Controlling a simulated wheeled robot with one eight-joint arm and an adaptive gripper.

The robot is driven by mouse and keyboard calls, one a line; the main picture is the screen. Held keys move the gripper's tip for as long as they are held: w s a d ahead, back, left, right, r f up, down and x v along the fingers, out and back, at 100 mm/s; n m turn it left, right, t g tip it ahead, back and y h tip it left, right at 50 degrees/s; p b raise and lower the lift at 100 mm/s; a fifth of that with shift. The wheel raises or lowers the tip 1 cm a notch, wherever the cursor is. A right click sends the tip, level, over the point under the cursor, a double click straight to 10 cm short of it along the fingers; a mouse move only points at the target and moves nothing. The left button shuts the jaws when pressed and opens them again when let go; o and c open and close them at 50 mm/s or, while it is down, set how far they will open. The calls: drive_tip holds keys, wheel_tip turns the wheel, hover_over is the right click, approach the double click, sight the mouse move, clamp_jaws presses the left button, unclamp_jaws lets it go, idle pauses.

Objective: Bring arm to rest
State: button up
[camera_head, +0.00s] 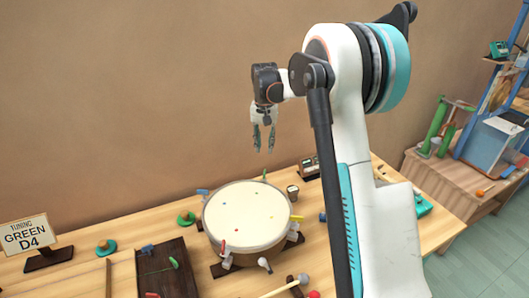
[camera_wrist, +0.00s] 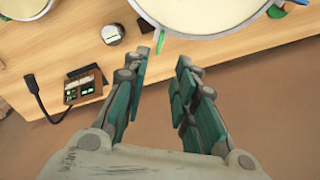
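My gripper (camera_head: 264,138) hangs from my raised arm in the head view, fingers pointing down, above the back of the table and near the wall. In the wrist view my gripper (camera_wrist: 163,80) shows two teal-padded fingers standing apart with nothing between them. It is open and empty. The drum (camera_head: 246,216) with a cream head sits on the table below and slightly to the left of the gripper in the head view. Part of the drum (camera_wrist: 205,12) also shows at the top of the wrist view. The gripper is apart from the drum and the table.
On the wooden table (camera_head: 120,270) are a dark wooden box (camera_head: 168,270), a "GREEN D4" sign (camera_head: 26,234), a small device (camera_head: 310,166) and mallets (camera_head: 285,287). In the wrist view, a device (camera_wrist: 84,86) with a lamp-like stalk lies left of the fingers. A side bench (camera_head: 440,170) stands right.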

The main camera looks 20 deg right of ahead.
drive_tip(key=shift+r, duration=0.2)
idle(0.4)
drive_tip(key=s+a+r+n+t, duration=0.2)
drive_tip(key=s+a+r, duration=0.35)
drive_tip(key=s, duration=0.25)
drive_tip(key=s+a+r+n+t, duration=0.1)
drive_tip(key=s+a+r, duration=0.4)
drive_tip(key=s, duration=0.4)
drive_tip(key=s+a+f+n+t, duration=0.1)
drive_tip(key=s+a+t, duration=0.1)
drive_tip(key=s, duration=0.7)
drive_tip(key=s+a+f+n+t, duration=0.2)
drive_tip(key=s, duration=0.8)
drive_tip(key=shift+a+n, duration=0.15)
drive_tip(key=shift+n, duration=0.15)
